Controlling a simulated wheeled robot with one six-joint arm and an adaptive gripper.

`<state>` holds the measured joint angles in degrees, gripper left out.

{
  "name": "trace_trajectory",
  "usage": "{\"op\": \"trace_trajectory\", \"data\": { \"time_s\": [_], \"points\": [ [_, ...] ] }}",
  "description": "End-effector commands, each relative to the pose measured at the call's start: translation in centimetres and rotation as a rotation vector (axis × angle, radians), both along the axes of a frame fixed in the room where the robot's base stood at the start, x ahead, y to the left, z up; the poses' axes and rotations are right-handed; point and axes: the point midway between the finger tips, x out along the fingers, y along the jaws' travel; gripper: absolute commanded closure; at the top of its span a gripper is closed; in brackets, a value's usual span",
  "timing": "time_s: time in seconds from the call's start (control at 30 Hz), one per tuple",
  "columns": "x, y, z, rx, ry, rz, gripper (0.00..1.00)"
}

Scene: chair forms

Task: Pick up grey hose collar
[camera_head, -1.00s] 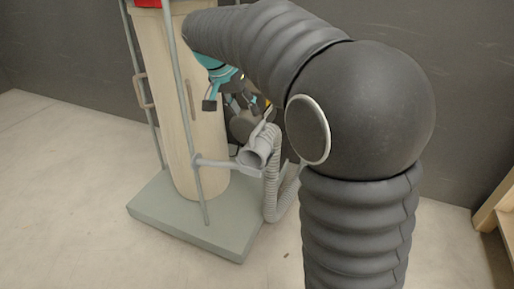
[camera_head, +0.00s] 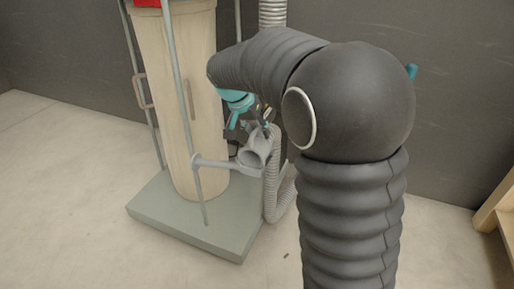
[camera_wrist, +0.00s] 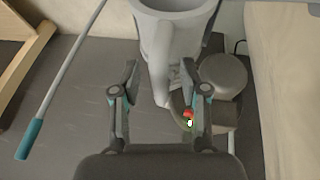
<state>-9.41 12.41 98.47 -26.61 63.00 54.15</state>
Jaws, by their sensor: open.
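The grey hose collar (camera_head: 256,150) is an open, cup-like ring on a bracket beside the tall beige cylinder, with the ribbed hose next to it. In the wrist view the collar (camera_wrist: 178,32) is at top centre, and a grey stem-like part runs down from it between the fingers. My gripper (camera_wrist: 160,95) is open, one finger on each side of that part; I cannot tell whether either finger touches it. In the head view my gripper (camera_head: 246,124) is just above and behind the collar, partly hidden by the collar and my arm.
The beige cylinder (camera_head: 185,90) stands on a grey-green base (camera_head: 205,225) between thin grey posts. A ribbed hose (camera_head: 272,190) hangs beside the collar. The wrist view shows a round grey housing (camera_wrist: 223,75) close to the right finger and a teal-ended pole (camera_wrist: 30,140) at left.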

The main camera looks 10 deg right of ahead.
Motion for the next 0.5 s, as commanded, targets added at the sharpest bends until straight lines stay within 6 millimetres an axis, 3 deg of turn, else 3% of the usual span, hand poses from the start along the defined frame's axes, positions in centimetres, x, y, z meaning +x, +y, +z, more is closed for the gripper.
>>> {"op": "trace_trajectory", "data": {
  "time_s": [0.1,0.3,0.5],
  "points": [
    [0.0,0.01,0.03,0.0,0.0,0.0,0.56],
    [-0.01,0.02,0.05,0.0,0.0,0.0,1.0],
    [0.0,0.02,0.06,0.0,0.0,0.0,1.0]
  ]
}}
